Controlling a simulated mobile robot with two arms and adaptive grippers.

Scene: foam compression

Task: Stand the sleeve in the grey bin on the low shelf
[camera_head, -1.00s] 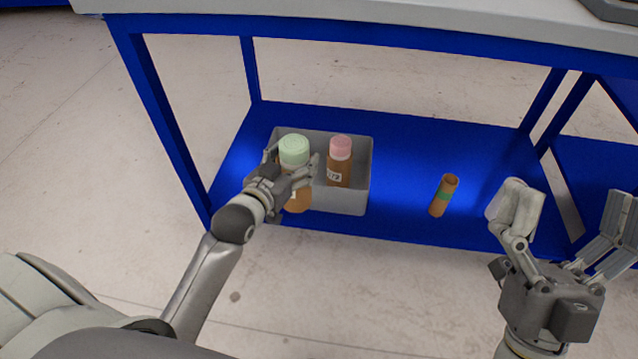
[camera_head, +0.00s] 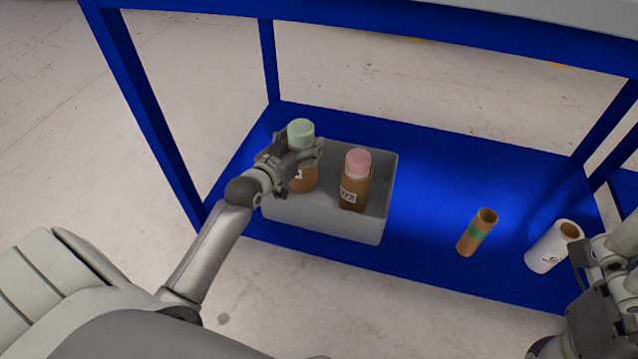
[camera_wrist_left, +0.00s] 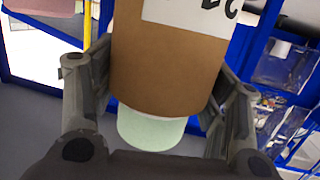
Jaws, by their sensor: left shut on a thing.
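The grey bin (camera_head: 325,218) stands on the blue low shelf (camera_head: 425,185). My left gripper (camera_head: 303,158) is shut on a brown bottle with a pale green cap (camera_head: 301,131). The bottle is upright at the bin's left side, and its base is at or behind the front rim. In the left wrist view the bottle (camera_wrist_left: 165,65) is between both fingers. A brown open tube with a green band (camera_head: 478,232) and a white label-marked cylinder with a brown open end (camera_head: 552,248) are on the shelf to the right. My right gripper (camera_head: 605,265) is partly cut off beside the white cylinder.
A brown bottle with a pink cap (camera_head: 355,185) stands in the bin, right of the held bottle. Blue table legs (camera_head: 140,100) and the tabletop edge frame the shelf. The shelf is clear between the bin and the banded tube.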

